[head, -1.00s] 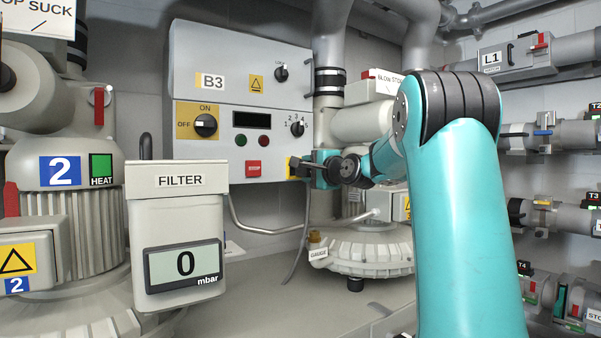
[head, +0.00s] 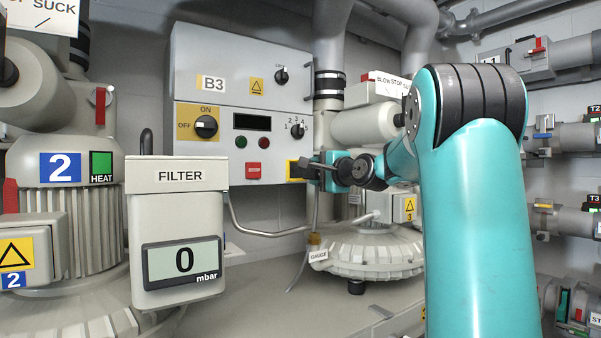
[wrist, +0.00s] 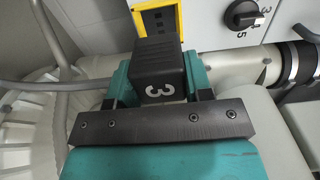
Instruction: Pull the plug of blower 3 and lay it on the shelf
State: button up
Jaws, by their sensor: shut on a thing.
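My gripper (head: 318,170) is in front of the lower right corner of the B3 control box (head: 240,60). It is shut on a black plug marked 3 (wrist: 158,70), which sits between the teal fingers in the wrist view. The yellow-framed socket (wrist: 158,18) on the box shows just beyond the plug, its dark face partly visible. The plug looks drawn out and close to it; the exact gap is hard to judge. Blower 3 (head: 365,250) stands at the right, partly behind my arm. A grey flat surface (head: 265,265) lies below the box; I cannot tell whether it is the shelf.
The filter housing (head: 178,235) with its display stands at the front left, beside blower 2 (head: 65,220). A grey pipe (head: 265,232) and a hanging cable (head: 303,265) are below the box. Pipes with valves line the right wall.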

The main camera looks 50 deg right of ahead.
jog(key=b+v, duration=0.4)
jog(key=v, duration=1.2)
jog(key=shift+b, duration=0.35)
dwell(0.5)
jog(key=shift+a, duration=0.15)
